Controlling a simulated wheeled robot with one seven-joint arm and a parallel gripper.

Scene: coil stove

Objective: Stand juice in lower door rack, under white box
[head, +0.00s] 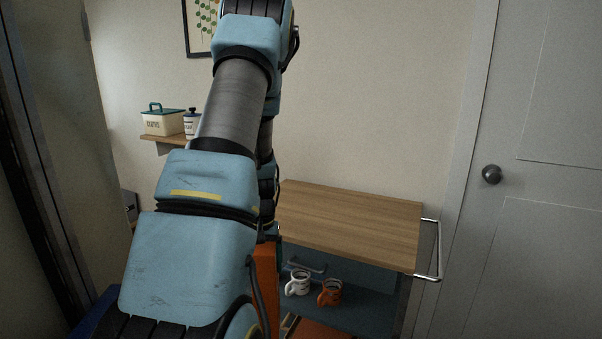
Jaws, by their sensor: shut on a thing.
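My arm rises through the middle of the head view, and its farther links come down behind the nearer ones. My gripper is hidden behind the arm, so its fingers and anything between them do not show. An upright orange surface (265,285) shows just right of my arm's lower part; I cannot tell whether it is the juice or part of something else. No door rack and no white box on a rack can be made out. A dark upright edge with a pale panel (75,140) stands close at the left.
A wood-topped cart (350,222) with a metal side rail (438,250) stands right of my arm. A white mug (297,284) and an orange mug (330,292) sit on its lower level. A wall shelf (150,138) holds a lidded tin (163,121) and a jar (191,124). A grey door (550,150) is at right.

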